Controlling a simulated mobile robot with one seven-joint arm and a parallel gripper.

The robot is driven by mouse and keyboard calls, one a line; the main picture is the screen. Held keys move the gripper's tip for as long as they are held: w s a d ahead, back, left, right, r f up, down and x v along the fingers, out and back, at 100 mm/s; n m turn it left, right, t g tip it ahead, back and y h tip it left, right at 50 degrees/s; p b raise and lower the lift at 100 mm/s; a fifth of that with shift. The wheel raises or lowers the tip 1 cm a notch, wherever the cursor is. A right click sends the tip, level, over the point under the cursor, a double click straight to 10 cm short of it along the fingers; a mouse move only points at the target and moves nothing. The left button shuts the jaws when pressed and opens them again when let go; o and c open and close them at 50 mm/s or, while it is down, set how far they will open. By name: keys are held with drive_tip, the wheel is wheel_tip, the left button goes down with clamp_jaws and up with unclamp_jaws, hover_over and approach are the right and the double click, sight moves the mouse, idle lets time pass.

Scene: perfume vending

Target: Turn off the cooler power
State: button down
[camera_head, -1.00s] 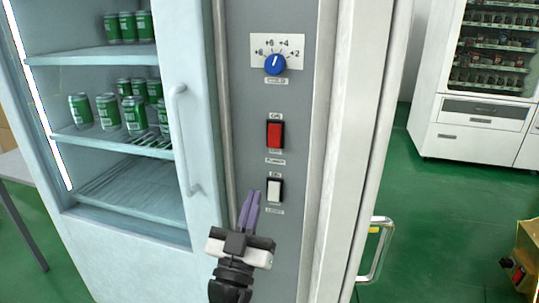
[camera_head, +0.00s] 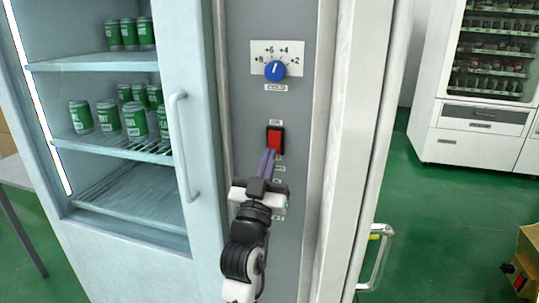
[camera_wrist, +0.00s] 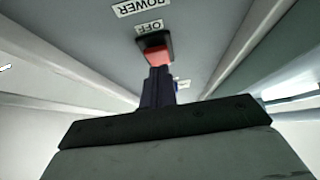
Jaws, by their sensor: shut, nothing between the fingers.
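The red power switch (camera_head: 275,140) sits in a black frame on the cooler's grey control panel (camera_head: 300,120), with an "ON" label above it. In the wrist view the red switch (camera_wrist: 156,52) shows close up, with "OFF" and "POWER" labels beside it. My gripper (camera_head: 267,155) is shut and empty, its purple fingertips at the lower edge of the switch. In the wrist view my fingertips (camera_wrist: 158,72) overlap the red rocker's edge; I cannot tell whether they touch it. The arm hides the white lower switch and part of the power label.
A blue dial (camera_head: 275,70) sits above the switch on the panel. The cooler's glass door with its white handle (camera_head: 183,145) is close on the left. A metal handle (camera_head: 376,258) sticks out at the lower right.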

drive_tip(key=shift+w+d+f, duration=0.1)
drive_tip(key=shift+w+d, duration=0.05)
drive_tip(key=shift+w, duration=0.3)
drive_tip(key=b, duration=0.2)
drive_tip(key=shift+w+f+t+b, duration=0.1)
drive_tip(key=shift+w+t+b, duration=0.15)
drive_tip(key=shift+t+b, duration=0.15)
drive_tip(key=shift+f, duration=0.15)
